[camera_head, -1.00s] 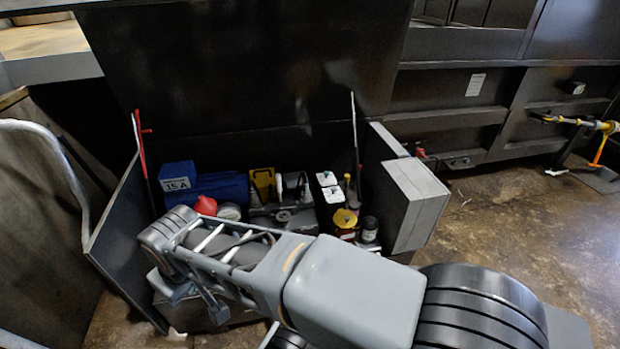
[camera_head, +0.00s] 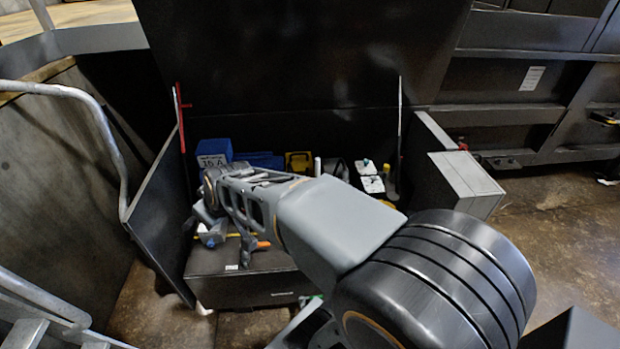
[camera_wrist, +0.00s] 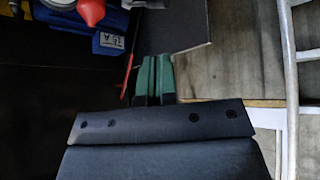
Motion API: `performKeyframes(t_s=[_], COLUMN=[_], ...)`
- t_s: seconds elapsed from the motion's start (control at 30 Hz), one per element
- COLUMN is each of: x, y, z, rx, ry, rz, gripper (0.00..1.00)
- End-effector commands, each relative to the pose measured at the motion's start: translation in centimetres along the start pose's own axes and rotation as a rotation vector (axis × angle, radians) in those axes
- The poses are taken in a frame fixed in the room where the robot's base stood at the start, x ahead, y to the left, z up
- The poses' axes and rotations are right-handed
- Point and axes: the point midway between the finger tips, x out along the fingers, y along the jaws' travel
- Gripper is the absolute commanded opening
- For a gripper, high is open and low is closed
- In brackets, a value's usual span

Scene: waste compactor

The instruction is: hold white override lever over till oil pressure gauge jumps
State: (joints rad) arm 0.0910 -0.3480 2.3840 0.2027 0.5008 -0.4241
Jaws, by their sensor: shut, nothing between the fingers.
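I cannot make out the white override lever or the oil pressure gauge in either view. A small white upright piece (camera_head: 317,166) shows just above my arm in the head view, but I cannot tell what it is. My arm hides much of the open dark compartment's contents. In the wrist view my gripper (camera_wrist: 153,62) has green fingers close together, shut and empty. It points toward a dark panel edge (camera_wrist: 180,28) and a thin red rod (camera_wrist: 130,62), apparently without holding either.
A blue box marked 15 A (camera_head: 213,153) and a yellow item (camera_head: 298,161) stand inside the compartment. An orange-handled tool (camera_head: 262,245) lies near its front. A grey box (camera_head: 466,182) is at the right, a metal handrail (camera_head: 95,115) at the left. Brown floor (camera_head: 550,240) lies clear at right.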

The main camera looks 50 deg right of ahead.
Motion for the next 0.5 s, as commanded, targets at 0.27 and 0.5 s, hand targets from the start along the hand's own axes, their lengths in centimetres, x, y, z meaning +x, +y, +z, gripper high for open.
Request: performKeyframes(t_s=[0.27, 0.5], x=[15.4, 21.1], y=[15.2, 28.2], z=[-3.6, 2.9], rx=[-0.270, -0.443], ry=[0.302, 0.037], rz=[0.527, 1.105], gripper=[0.00, 0.00])
